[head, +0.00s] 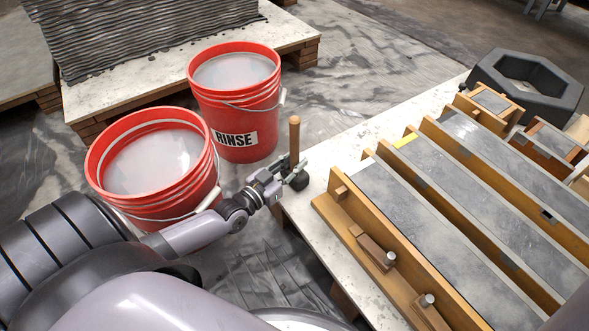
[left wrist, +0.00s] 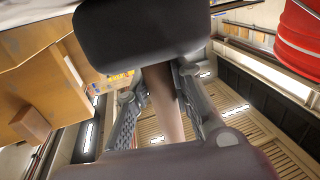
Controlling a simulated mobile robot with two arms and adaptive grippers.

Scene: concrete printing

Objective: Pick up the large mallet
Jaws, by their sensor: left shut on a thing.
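The large mallet has a wooden handle (head: 294,133) and a black head (head: 299,181). My left gripper (head: 287,168) is shut on the mallet's handle, just above the head. The handle stands nearly upright with the head at its lower end. In the left wrist view the black head (left wrist: 140,30) fills the top middle, and the handle (left wrist: 164,98) runs between the two fingers of the gripper (left wrist: 162,90). The mallet is at the left edge of the work table (head: 318,158); I cannot tell whether its head touches anything. My right gripper is not in view.
A red RINSE bucket (head: 238,95) and another red bucket (head: 150,165) stand left of the mallet. Wooden forms (head: 400,225) with grey concrete cover the table to the right. A dark hexagonal block (head: 530,85) is at the far right. A printed grey wall (head: 140,35) stands behind.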

